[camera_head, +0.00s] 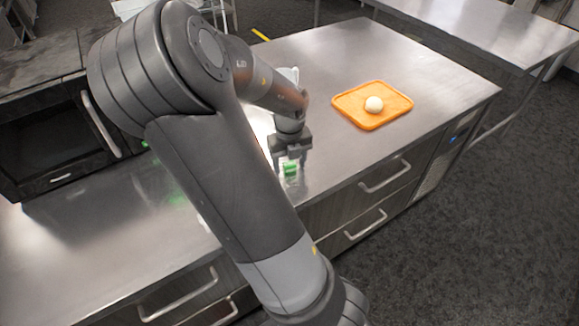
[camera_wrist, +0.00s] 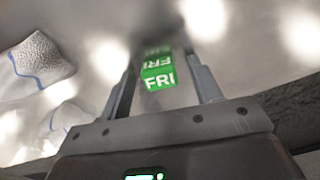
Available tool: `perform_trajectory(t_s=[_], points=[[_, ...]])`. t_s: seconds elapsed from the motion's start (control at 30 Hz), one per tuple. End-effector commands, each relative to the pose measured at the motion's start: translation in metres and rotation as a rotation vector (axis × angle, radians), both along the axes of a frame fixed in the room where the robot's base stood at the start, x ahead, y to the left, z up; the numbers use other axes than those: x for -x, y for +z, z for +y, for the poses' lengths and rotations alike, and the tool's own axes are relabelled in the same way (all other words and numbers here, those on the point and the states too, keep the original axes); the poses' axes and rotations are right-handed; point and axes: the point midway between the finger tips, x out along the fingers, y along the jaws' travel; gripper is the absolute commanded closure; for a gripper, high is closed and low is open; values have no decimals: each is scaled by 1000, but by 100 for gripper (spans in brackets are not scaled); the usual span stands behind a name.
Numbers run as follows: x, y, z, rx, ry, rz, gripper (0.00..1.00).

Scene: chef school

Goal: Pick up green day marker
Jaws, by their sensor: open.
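The green day marker (camera_head: 290,169) is a small green block on the steel counter near its front edge. In the wrist view the green day marker (camera_wrist: 159,73) shows white "FRI" lettering and lies between the two fingers, toward their tips. My gripper (camera_head: 290,160) points down over the marker, and its fingers show on both sides of the marker in the wrist view (camera_wrist: 162,75). The jaws are open, with a gap visible on the right side of the marker. My arm hides part of the counter in the head view.
An orange tray (camera_head: 348,106) with a white ball (camera_head: 374,104) on it sits to the right on the counter (camera_head: 330,52). A white cloth with blue stripes (camera_wrist: 40,60) lies at the left in the wrist view. Drawers with handles (camera_head: 385,177) are below the counter's front edge.

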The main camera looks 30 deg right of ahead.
Motion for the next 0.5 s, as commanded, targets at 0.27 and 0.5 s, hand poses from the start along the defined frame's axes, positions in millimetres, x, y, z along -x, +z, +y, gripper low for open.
perform_trajectory(t_s=[0.27,0.5], points=[[0,0,0,0,1,0,48],[0,0,0,0,1,-1,68]])
